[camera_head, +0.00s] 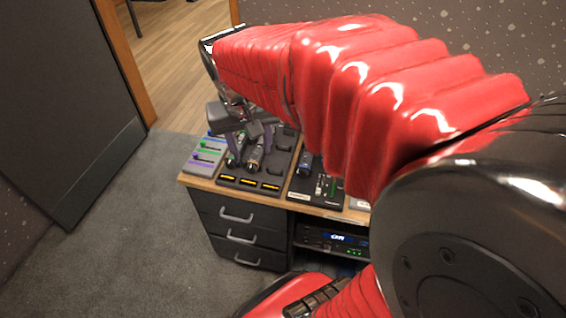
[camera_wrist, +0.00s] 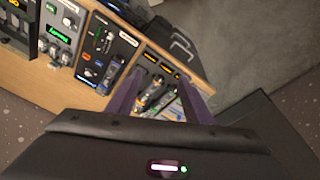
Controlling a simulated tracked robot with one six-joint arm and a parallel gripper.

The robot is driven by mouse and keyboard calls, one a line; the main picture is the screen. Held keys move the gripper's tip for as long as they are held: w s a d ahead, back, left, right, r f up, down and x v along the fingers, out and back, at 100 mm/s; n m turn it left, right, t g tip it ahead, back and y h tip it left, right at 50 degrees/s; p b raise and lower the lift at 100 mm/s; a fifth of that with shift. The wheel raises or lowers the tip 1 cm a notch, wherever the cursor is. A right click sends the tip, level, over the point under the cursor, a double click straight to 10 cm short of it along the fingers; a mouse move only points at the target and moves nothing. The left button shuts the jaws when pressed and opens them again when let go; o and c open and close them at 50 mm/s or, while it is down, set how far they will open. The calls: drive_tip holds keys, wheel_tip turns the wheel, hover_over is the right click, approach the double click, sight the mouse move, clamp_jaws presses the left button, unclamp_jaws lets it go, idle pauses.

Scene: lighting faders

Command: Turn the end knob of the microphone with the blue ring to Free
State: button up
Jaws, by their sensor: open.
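My gripper (camera_head: 250,149) is open, with its purple fingers pointing down over the black dock (camera_head: 228,181) on the desk. Two dark microphones lie there, a left one (camera_head: 236,155) and a right one (camera_head: 255,158), around and below the fingertips. Another dark microphone (camera_head: 305,163) with a bluish tint lies on the black panel to the right; it also shows in the wrist view (camera_wrist: 111,72), left of my gripper (camera_wrist: 160,80). Its bluish part looks like the blue ring, but it is small. The knob markings are too small to read. Nothing is held.
A grey fader panel (camera_head: 205,154) with green and purple sliders is at the desk's left end. A black panel (camera_head: 322,190) with small faders is right of the dock. Drawers (camera_head: 238,236) and a lit rack unit (camera_head: 337,238) are below. My red arm hides the desk's back right.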

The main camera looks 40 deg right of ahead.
drive_tip(key=s+a+r+n+t+y, duration=0.1)
drive_tip(key=s+a+r+n+t, duration=0.1)
drive_tip(key=s+a+n, duration=0.3)
drive_tip(key=s+a+t, duration=0.1)
drive_tip(key=s+a, duration=0.3)
drive_tip(key=a, duration=0.1)
drive_tip(key=shift+t+y, duration=0.3)
drive_tip(key=shift+y, duration=0.1)
drive_tip(key=shift+r, duration=0.1)
drive_tip(key=shift+c, duration=0.2)
